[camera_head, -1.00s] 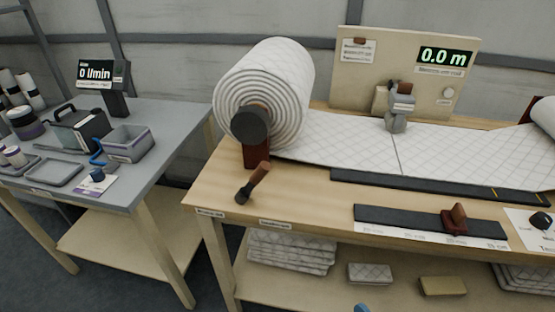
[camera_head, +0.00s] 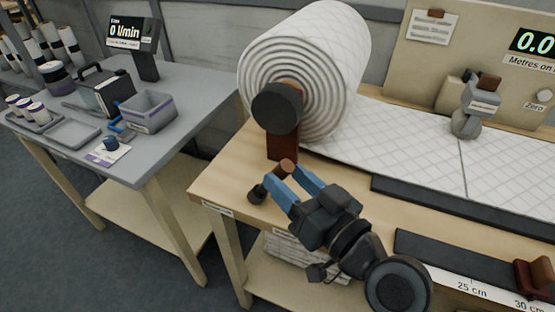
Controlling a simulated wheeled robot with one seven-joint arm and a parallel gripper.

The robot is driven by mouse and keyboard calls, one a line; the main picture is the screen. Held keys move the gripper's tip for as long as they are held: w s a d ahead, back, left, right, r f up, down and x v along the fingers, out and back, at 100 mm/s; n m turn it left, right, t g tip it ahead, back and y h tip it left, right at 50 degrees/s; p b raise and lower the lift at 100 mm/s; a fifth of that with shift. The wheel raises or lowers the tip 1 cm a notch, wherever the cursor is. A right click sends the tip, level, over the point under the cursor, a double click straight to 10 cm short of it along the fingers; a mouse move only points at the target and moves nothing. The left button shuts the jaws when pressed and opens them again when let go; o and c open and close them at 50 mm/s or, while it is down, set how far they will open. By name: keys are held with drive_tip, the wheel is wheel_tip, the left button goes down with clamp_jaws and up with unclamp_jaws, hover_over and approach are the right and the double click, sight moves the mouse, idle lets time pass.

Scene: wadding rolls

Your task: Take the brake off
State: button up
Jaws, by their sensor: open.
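The roll sits on a dark round hub (camera_head: 277,107) over a red-brown stand (camera_head: 283,144). My gripper (camera_head: 287,172) is open, its two blue fingers pointing up and left at the lever. The lever's grip shows near and between the fingertips. Part of the lever is hidden behind the near finger, and I cannot tell whether the fingers touch it.
White quilted wadding (camera_head: 400,130) runs right from the roll across the bench. A grey counter head (camera_head: 474,105) stands on it. Dark strips and a red-brown slider (camera_head: 533,277) lie along the front. A grey side table (camera_head: 60,130) with trays stands left, across a gap.

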drive_tip(key=p+x, duration=0.1)
drive_tip(key=x, duration=0.3)
drive_tip(key=shift+w+a, duration=0.25)
drive_tip(key=shift+w, duration=0.05)
clamp_jaws()
idle(0.3)
